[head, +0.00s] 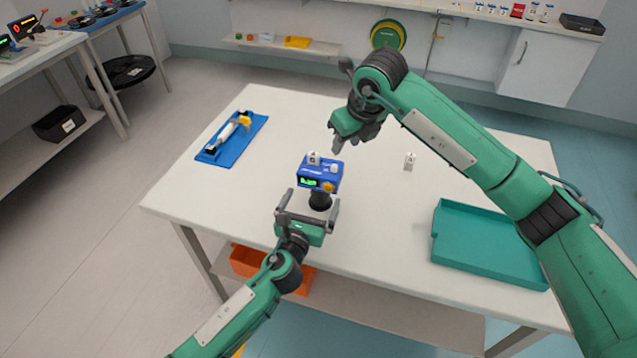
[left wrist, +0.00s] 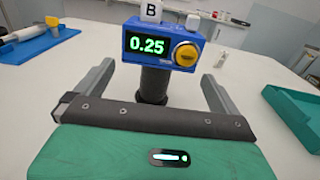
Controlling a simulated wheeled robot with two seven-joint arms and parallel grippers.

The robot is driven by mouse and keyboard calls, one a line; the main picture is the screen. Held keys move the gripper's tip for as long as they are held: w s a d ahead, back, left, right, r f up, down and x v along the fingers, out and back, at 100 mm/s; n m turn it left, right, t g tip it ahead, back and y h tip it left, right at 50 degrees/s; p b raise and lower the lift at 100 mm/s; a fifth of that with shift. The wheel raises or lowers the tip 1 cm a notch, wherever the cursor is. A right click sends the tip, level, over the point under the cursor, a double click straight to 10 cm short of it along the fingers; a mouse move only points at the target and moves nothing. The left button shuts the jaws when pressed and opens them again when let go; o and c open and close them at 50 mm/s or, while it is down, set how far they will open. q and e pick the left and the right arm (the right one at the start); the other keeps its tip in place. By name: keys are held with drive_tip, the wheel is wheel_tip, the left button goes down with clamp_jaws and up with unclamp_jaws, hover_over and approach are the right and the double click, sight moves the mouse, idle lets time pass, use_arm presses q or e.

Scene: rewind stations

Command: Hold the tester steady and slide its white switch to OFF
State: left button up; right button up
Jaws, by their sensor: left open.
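The tester (head: 318,172) is a blue box on a black handle (head: 320,201), upright on the white table. In the left wrist view the tester (left wrist: 164,44) shows a green 0.25 and a yellow knob (left wrist: 187,54). On its top are a white block marked B (left wrist: 150,11) and a plain white piece (left wrist: 194,22); I cannot tell its switch position. My left gripper (head: 310,198) is open, with its fingers on either side of the handle, apart from it. My right gripper (head: 341,144) hangs just above and beyond the tester, pointing down; its jaw opening is unclear.
A small white block (head: 410,161) stands right of the tester. A teal tray (head: 482,270) lies at the table's right front. A blue tray (head: 214,154) with a white and yellow tool lies at the left. An orange bin (head: 245,262) sits under the table.

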sight(320, 179)
use_arm(q)
drive_tip(key=x, duration=0.8)
drive_tip(key=shift+w, duration=0.2)
